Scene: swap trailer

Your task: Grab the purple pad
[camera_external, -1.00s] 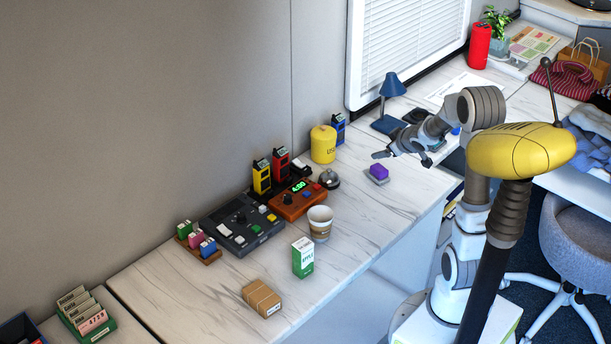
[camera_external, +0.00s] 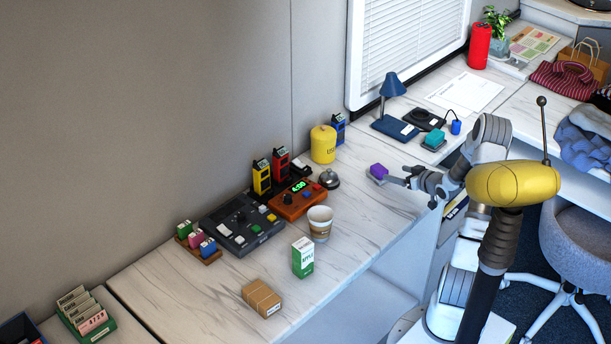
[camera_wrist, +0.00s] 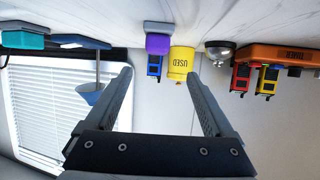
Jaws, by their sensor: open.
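The purple pad (camera_external: 378,170) sits on a small grey base on the white marble counter, near its front edge. My gripper (camera_external: 393,180) is just right of the pad in the external view, low over the counter edge, with its fingers pointing at it. In the wrist view, which is upside down, the purple pad (camera_wrist: 157,44) lies beyond my open fingers (camera_wrist: 158,76), roughly centred between them. Nothing is between the fingers. I cannot tell the exact gap between fingertips and pad.
A teal pad (camera_external: 434,139) stands further back right, near a blue lamp (camera_external: 392,88). A yellow canister (camera_external: 323,144), a bell (camera_external: 329,179) and a paper cup (camera_external: 320,223) stand to the left. The counter around the purple pad is clear.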

